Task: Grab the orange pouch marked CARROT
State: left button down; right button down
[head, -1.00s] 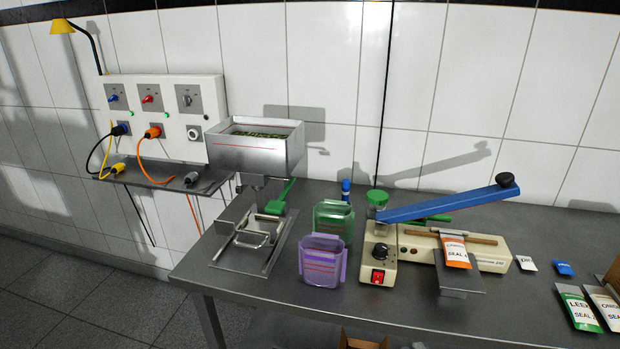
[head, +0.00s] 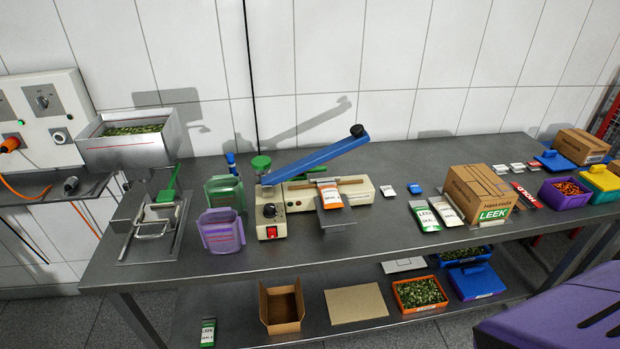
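An orange and white pouch (head: 331,195) lies on the small front shelf of the cream heat sealer (head: 270,208), under the sealer's raised blue lever (head: 318,158). Its print is too small to read in the head view. Neither of my grippers is in view.
A green jug (head: 223,192) and a purple jug (head: 221,231) stand left of the sealer. A steel hopper (head: 128,148) stands at the table's left end. Green and white pouches (head: 425,217) and a LEEK box (head: 481,194) are to the right. A purple surface (head: 560,315) fills the lower right corner.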

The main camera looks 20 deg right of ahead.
aim_at(331, 196)
jog(key=i+j, duration=0.25)
jog(key=i+j+z, duration=0.1)
jog(key=z, duration=0.4)
jog(key=j+z, duration=0.15)
jog(key=z, duration=0.3)
jog(key=i+j, duration=0.05)
